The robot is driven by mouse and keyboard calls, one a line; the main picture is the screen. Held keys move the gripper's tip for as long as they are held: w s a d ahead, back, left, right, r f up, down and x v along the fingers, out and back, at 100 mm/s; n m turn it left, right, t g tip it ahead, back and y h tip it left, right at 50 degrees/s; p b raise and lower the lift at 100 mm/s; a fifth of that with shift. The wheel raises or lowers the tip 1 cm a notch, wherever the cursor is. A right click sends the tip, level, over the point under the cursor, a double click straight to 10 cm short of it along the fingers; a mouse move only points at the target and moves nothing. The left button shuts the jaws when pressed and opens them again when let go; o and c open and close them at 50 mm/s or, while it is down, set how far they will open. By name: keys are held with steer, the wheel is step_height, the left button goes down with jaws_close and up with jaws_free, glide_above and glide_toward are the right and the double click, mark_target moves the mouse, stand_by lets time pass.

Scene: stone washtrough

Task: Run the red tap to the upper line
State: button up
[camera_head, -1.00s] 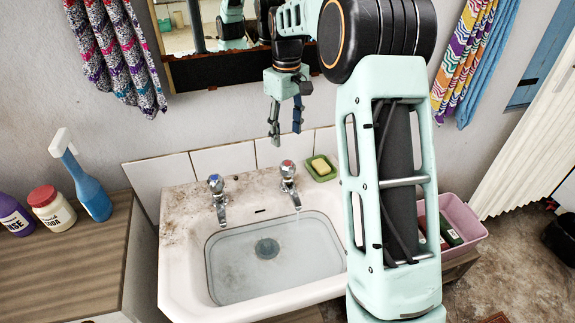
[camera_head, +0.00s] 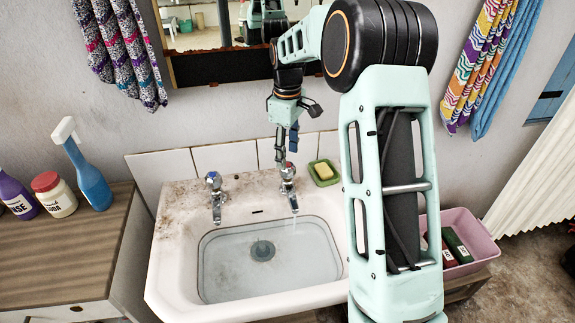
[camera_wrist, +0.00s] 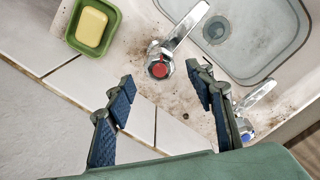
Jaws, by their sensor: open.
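The red tap (camera_head: 288,172) stands at the back right of the white basin (camera_head: 180,255), its red-capped knob up and spout over the bowl. A thin pale stream shows below the spout in the head view. Clear water (camera_head: 262,275) covers the plug hole; a dark line runs around the bowl wall, and I cannot tell exactly where the water meets it. My gripper (camera_head: 287,150) points down just above the red tap. In the wrist view my gripper (camera_wrist: 160,80) is open, with the red cap (camera_wrist: 159,70) between its fingertips but apart from them.
The blue tap (camera_head: 215,187) stands to the left. A green soap dish (camera_head: 324,182) with yellow soap sits right of the red tap. White tiles (camera_head: 225,158) and a mirror (camera_head: 200,68) are behind. Bottles stand on the left counter (camera_head: 60,260); a pink crate (camera_head: 470,225) is at right.

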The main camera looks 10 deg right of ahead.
mark_target(288, 165)
steer(key=shift+f, duration=2.35)
steer(key=shift+c, duration=0.2)
steer(key=c, duration=1.1)
steer(key=shift+m, duration=0.3)
steer(key=shift+r+m+p, duration=0.1)
steer(key=shift+m+p, duration=0.3)
steer(key=shift+m, duration=2.5)
steer(key=o, duration=1.1)
